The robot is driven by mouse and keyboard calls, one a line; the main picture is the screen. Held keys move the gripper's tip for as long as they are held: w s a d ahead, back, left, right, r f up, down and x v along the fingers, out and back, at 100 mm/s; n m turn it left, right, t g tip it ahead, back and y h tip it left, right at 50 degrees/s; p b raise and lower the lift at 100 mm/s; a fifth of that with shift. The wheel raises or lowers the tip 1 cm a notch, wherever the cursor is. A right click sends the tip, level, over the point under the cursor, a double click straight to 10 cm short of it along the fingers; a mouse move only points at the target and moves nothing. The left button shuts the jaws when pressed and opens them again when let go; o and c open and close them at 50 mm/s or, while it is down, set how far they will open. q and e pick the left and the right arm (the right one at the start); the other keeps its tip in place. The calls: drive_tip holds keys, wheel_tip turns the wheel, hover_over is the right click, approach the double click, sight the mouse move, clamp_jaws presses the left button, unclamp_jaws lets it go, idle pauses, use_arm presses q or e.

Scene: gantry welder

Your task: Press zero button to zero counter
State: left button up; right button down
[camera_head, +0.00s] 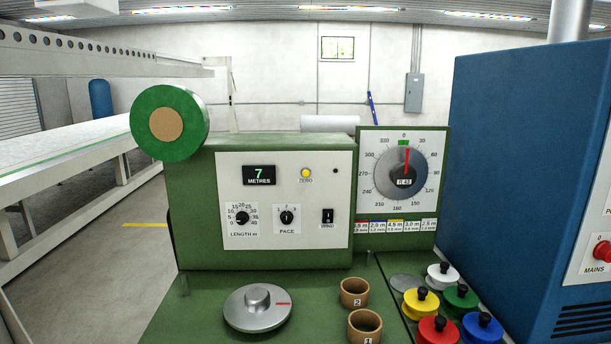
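The green machine box (190,215) has a white front panel (320,210) facing me. The counter display (259,175) on it reads 7 METRES in green digits. The zero button (306,173) is a small round yellow button to the right of the display, with ZERO printed under it. Nothing touches or covers the button. Neither my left gripper nor my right gripper is in the head view.
Below sit LENGTH (242,218) and PACE (287,217) knobs and a WIND switch (328,216). A dial (402,173) stands right. A silver disc (257,308), wooden cups (355,292) and coloured spools (421,303) stand in front. A blue cabinet (520,180) bounds the right.

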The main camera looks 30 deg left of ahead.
use_arm(q)
clamp_jaws()
idle(1.4)
